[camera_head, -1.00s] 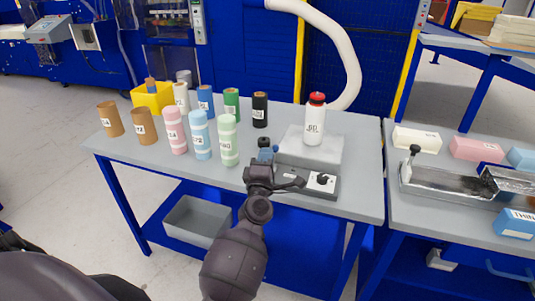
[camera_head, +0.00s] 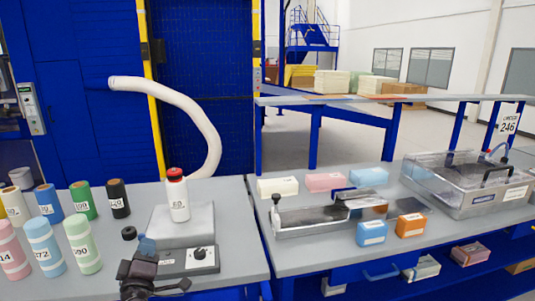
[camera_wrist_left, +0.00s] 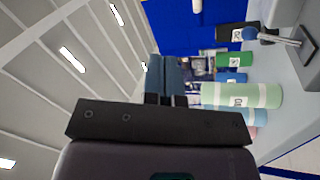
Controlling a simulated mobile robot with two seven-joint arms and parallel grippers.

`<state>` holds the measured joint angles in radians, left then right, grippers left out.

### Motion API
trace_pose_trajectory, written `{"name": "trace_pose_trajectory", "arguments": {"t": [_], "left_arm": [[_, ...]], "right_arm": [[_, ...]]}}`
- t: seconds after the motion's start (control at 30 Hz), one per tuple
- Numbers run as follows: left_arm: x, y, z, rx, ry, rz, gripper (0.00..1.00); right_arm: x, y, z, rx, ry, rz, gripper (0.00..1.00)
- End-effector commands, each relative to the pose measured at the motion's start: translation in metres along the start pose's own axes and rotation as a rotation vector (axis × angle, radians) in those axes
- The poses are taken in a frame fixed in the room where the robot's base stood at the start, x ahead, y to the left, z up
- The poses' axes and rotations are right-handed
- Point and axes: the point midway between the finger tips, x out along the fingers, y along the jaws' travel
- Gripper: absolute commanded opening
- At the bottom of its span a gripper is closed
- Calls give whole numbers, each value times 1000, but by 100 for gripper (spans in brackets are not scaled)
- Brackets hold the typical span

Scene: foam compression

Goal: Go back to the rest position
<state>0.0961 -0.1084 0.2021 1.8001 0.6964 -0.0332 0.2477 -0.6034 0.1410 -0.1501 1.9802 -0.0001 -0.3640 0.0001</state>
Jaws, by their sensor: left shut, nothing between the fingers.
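My left gripper (camera_head: 147,246) shows at the bottom left of the head view, just in front of and left of a grey device with a knob (camera_head: 190,260). Its bluish fingers are together with nothing between them. The left wrist view shows the same closed fingers (camera_wrist_left: 164,78), with the scene turned on its side. A white bottle with a red cap (camera_head: 178,197) stands upright on the device's pale plate, apart from the gripper. My right gripper is in neither view.
Pastel cylinders (camera_head: 83,243) and darker rolls (camera_head: 118,198) stand left of the gripper. On the right-hand table are foam blocks (camera_head: 325,182), a metal fixture (camera_head: 320,218) and a clear-sided box (camera_head: 470,190). A white hose (camera_head: 185,115) hangs behind.

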Motion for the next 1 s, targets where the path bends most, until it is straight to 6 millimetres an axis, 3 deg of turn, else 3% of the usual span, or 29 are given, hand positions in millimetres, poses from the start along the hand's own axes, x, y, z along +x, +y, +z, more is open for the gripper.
{"name": "trace_pose_trajectory", "arguments": {"t": [0.17,0.3,0.5,0.7,0.8,1.0], "left_arm": [[-39,-20,28,399,-190,-35,0],[-95,-54,49,715,-369,-83,0],[-189,-103,63,1021,-600,-146,0],[-279,-135,64,1118,-762,-193,0],[-310,-146,63,1119,-816,-219,0],[-336,-156,58,1118,-853,-253,0]], "right_arm": [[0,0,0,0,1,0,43],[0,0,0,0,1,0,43],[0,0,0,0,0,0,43],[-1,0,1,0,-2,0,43],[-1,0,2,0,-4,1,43],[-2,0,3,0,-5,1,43]]}}
